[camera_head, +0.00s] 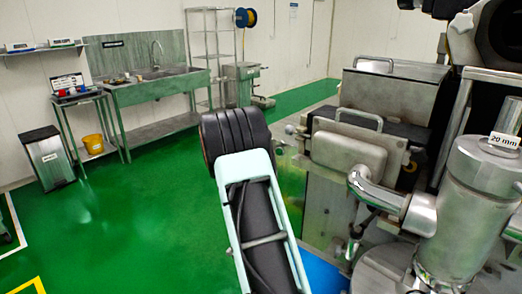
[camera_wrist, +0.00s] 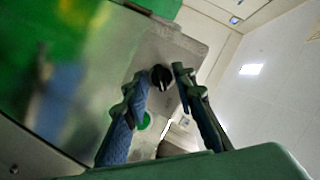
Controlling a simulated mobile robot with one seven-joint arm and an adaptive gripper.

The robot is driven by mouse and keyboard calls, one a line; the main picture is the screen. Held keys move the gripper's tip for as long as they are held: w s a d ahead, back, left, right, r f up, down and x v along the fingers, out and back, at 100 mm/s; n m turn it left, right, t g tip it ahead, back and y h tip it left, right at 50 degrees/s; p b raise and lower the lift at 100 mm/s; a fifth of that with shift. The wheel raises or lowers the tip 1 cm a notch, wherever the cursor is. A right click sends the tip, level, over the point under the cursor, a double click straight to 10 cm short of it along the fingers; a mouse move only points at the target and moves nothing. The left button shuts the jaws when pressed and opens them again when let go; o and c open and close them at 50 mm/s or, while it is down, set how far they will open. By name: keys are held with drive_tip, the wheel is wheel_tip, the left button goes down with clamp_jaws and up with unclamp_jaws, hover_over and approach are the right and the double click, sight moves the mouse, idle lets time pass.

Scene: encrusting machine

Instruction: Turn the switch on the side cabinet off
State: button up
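In the wrist view, a black rotary switch (camera_wrist: 161,78) sits on a grey metal panel (camera_wrist: 158,48) of the cabinet. My gripper (camera_wrist: 159,74) is open, with one fingertip to the left of the switch and one to its right. Gaps show on both sides of the switch, and I cannot tell the depth between fingertips and switch. The switch's exact setting is too small to read. In the head view my arm hides the gripper, and I cannot make out the switch there.
In the head view the steel machine (camera_head: 345,150) stands right of my arm. Green floor (camera_head: 130,215) is open to the left; a sink bench (camera_head: 155,85) stands behind.

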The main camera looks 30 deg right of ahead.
drive_tip(key=v, duration=1.2)
idle(0.3)
